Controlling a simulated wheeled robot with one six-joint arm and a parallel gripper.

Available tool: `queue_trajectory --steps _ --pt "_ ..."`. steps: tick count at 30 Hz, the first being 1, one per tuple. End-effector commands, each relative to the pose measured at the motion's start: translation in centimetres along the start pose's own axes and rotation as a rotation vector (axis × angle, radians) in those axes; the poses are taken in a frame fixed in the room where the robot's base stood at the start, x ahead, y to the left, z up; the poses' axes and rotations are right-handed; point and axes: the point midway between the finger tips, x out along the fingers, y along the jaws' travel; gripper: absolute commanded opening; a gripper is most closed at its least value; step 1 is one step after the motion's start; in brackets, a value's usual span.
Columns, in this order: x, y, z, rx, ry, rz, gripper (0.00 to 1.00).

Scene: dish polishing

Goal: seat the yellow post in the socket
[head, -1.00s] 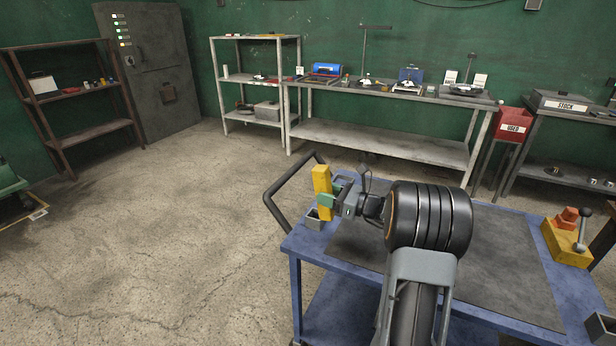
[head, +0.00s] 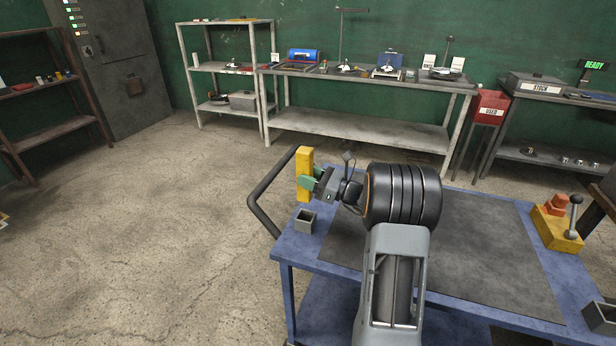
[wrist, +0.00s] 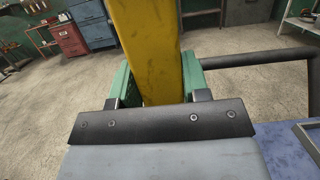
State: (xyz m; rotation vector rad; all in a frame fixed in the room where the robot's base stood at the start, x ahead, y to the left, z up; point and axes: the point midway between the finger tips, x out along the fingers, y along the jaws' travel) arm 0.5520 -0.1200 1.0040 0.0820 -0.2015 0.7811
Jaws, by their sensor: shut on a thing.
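The yellow post (head: 305,160) is upright in my gripper (head: 308,182), whose green fingers are shut on it. In the wrist view the post (wrist: 148,45) stands between the green fingers (wrist: 155,85), and its ends are out of sight. A small open-topped grey square box (head: 305,222), which looks like the socket, sits on the left corner of the blue cart (head: 298,247). The lower end of the post shows just above this box in the head view, apart from it. The exact sideways offset cannot be told.
The cart has a black handle (head: 262,205) at its left, close to the post. A dark mat (head: 480,250) covers the cart's middle. A yellow block with a lever (head: 558,228) and another grey box (head: 601,316) are at its right. Shelves and a bench stand behind.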

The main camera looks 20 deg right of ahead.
Motion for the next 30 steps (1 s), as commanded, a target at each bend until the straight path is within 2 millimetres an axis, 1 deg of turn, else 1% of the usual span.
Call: queue_trajectory --steps 1,21,25,30 --pt "-0.1 0.0 0.2 -0.001 -0.001 -0.001 0.04" --pt "-1.3 -0.1 -5.0 -0.001 -0.001 -0.004 0.04" --pt "-1.4 -0.1 -5.5 -0.002 -0.001 -0.004 0.04" --pt "-1.4 -0.1 -5.5 -0.002 -0.001 -0.004 0.04"
